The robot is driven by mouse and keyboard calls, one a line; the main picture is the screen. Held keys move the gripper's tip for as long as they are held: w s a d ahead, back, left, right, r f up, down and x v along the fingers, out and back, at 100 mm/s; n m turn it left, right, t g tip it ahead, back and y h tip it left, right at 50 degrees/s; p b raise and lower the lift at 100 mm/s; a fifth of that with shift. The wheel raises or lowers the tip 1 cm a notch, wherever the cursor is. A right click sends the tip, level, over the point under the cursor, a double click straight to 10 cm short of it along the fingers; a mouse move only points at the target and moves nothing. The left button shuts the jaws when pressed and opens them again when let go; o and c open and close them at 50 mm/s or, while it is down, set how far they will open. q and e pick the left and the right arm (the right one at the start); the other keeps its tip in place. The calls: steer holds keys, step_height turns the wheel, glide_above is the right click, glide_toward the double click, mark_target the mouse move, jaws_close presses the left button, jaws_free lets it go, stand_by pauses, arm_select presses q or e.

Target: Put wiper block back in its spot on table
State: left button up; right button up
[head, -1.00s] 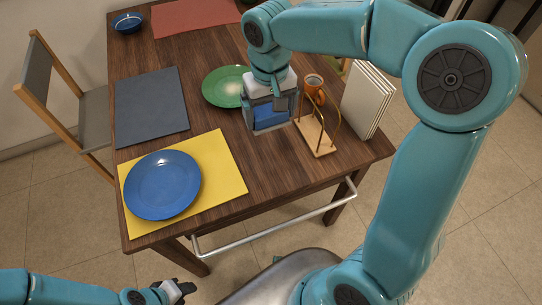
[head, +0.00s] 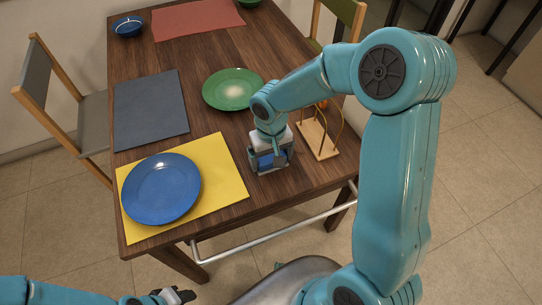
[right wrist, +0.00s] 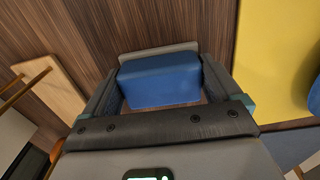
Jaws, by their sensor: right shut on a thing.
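The wiper block (head: 266,161) is blue with a grey base. My right gripper (head: 271,165) is shut on it, low over the wooden table (head: 215,120) near the front right edge. In the right wrist view the blue block (right wrist: 160,80) sits between the two dark fingers (right wrist: 163,92), with its grey base along the far side and wood grain around it. I cannot tell whether it touches the table. My left gripper (head: 178,296) is low at the bottom of the head view, away from the table; its finger opening is unclear.
A yellow mat (head: 228,175) with a blue plate (head: 161,188) lies left of the block. A green plate (head: 232,88) is behind it. A wooden rack with brass loops (head: 319,141) stands close on the right. A grey mat (head: 150,108) lies farther left.

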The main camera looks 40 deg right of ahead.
mark_target(271, 156)
steer(key=shift+f+b, duration=0.2)
steer(key=shift+b, duration=0.1)
steer(key=o, duration=0.6)
steer(key=shift+r, duration=0.1)
steer(key=shift+r+p, duration=0.4)
steer(key=shift+r, duration=0.1)
step_height(271, 156, up, 11)
steer(key=shift+r+p, duration=0.15)
steer(key=shift+p, duration=0.4)
